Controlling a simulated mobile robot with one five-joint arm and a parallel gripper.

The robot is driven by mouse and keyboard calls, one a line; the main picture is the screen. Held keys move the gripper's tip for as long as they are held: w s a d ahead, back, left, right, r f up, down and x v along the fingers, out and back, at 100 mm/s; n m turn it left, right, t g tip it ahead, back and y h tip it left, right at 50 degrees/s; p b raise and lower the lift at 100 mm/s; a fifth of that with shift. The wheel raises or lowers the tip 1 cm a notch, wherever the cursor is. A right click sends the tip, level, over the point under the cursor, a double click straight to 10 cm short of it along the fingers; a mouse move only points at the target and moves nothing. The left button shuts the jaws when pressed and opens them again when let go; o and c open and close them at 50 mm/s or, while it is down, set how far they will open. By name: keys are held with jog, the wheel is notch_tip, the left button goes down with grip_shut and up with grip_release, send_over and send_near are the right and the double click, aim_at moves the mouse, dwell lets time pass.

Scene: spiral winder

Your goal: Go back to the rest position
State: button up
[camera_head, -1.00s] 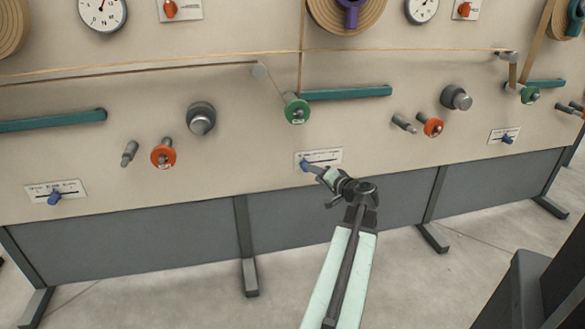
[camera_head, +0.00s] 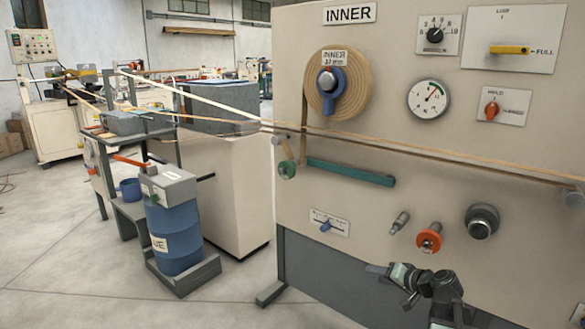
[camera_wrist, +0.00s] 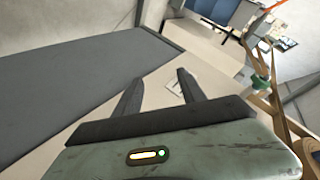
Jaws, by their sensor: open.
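My gripper (camera_head: 377,271) is in the lower right of the head view, in front of the beige winder panel (camera_head: 365,215) near its lower part. Its jaws point left. In the wrist view my gripper (camera_wrist: 158,79) shows two dark fingers spread apart with nothing between them. A slider plate (camera_wrist: 178,87) also shows in the wrist view, partly behind a finger.
An orange-red knob (camera_head: 429,238) and a grey knob (camera_head: 481,221) stick out above my gripper. A paper roll (camera_head: 357,85) feeds strips across the panel. A blue drum (camera_head: 174,238) stands left of the panel. Open floor (camera_head: 75,260) lies at the far left.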

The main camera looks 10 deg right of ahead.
jog(key=s+a+f+n+g+y+p, duration=0.1)
jog(key=a+n+g, duration=0.15)
jog(key=a, duration=0.75)
jog(key=s+a+f+n+g+p, duration=0.1)
jog(key=a+f+n+g, duration=0.15)
jog(key=a, duration=0.65)
jog(key=s+a+f+n+g+h+p, duration=0.2)
jog(key=s+a+f+g+h, duration=0.15)
jog(key=s+a, duration=0.4)
jog(key=s+d+m+g+h+p, duration=0.1)
jog(key=s+d+m+g+h, duration=0.15)
jog(key=s+d, duration=0.45)
notch_tip(320, 180, up, 37)
jog(key=w+p, duration=0.1)
jog(key=p, duration=3.5)
jog(key=shift+w+d+p, duration=0.15)
jog(key=shift+w+p, duration=0.05)
jog(key=shift+p, duration=0.2)
jog(key=shift+n, duration=0.25)
